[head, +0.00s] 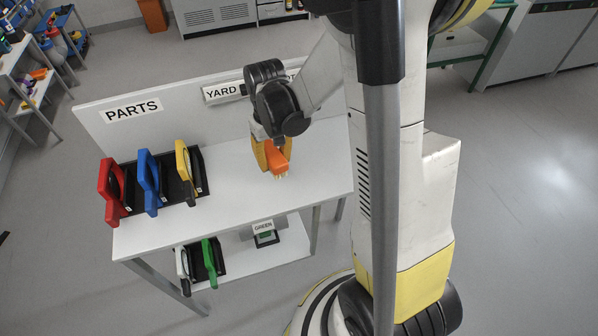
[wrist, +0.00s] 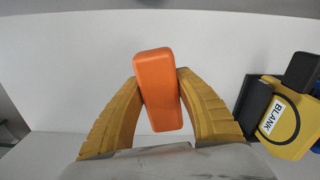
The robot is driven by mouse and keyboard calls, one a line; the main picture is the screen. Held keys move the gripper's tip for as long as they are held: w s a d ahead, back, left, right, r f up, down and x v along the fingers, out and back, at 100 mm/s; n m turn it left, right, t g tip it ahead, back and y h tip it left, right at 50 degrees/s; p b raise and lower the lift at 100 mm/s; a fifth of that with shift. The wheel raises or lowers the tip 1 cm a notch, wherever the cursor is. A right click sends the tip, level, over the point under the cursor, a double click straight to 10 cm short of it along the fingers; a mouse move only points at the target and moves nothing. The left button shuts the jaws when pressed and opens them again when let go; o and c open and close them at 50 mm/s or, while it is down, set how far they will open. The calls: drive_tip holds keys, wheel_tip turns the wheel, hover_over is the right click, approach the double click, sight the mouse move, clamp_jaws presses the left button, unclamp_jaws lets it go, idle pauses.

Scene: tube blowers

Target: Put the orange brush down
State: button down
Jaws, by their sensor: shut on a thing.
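The orange brush (head: 279,159) is held by my gripper (head: 270,153) over the right part of the white table top (head: 235,203). In the wrist view, the orange brush (wrist: 158,90) stands between the two yellow fingers of my gripper (wrist: 160,93), which are shut on its sides. It is slightly tilted there. Pale bristles show at its lower end in the head view. I cannot tell whether they touch the table.
Red (head: 112,191), blue (head: 149,182) and yellow (head: 184,168) tools stand in black holders at the table's left; the yellow one (wrist: 292,124) carries a BLANK label. A lower shelf (head: 262,262) holds white and green tools. The table middle is clear. A back panel (head: 165,106) stands behind.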

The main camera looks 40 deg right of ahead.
drive_tip(key=s+d+r+m+p, duration=0.1)
drive_tip(key=s+d+r+p, duration=0.1)
drive_tip(key=s+d, duration=0.35)
drive_tip(key=s+d+r+m+p, duration=0.1)
drive_tip(key=s+d+r+p, duration=0.15)
drive_tip(key=d, duration=0.55)
drive_tip(key=b, duration=0.4)
hover_over(295, 176)
wheel_tip(295, 176, down, 8)
drive_tip(key=shift+f, duration=0.15)
drive_tip(key=shift+f+b, duration=0.65)
drive_tip(key=shift+f, duration=1.2)
drive_tip(key=shift+f, duration=0.2)
drive_tip(key=c, duration=0.9)
unclamp_jaws()
drive_tip(key=shift+c, duration=0.2)
drive_tip(key=shift+r, duration=0.2)
